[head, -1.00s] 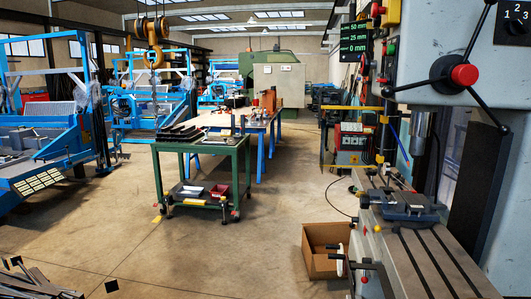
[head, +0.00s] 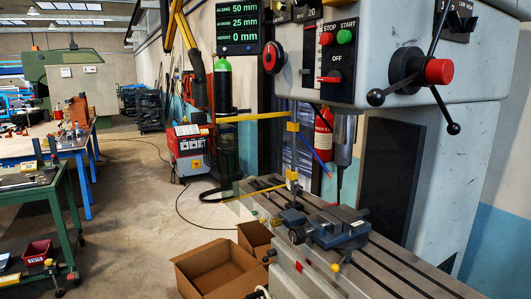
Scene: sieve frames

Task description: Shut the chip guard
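The chip guard (head: 255,117) looks like a clear panel with a yellow top bar and a thinner yellow lower edge. It is hinged on an upright post with yellow blocks (head: 292,126), left of the drill spindle (head: 344,140). The guard stands swung out to the left, away from the spindle, so it is open. The spindle and the vise (head: 337,226) on the slotted machine table (head: 400,265) are uncovered in front. Neither of my grippers is in view.
Cardboard boxes (head: 205,268) stand on the floor left of the machine table. A red welder-like unit (head: 188,150) and a green-topped cylinder (head: 222,85) are behind the guard. A green cart (head: 65,215) is at the left. Floor between cart and boxes is clear.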

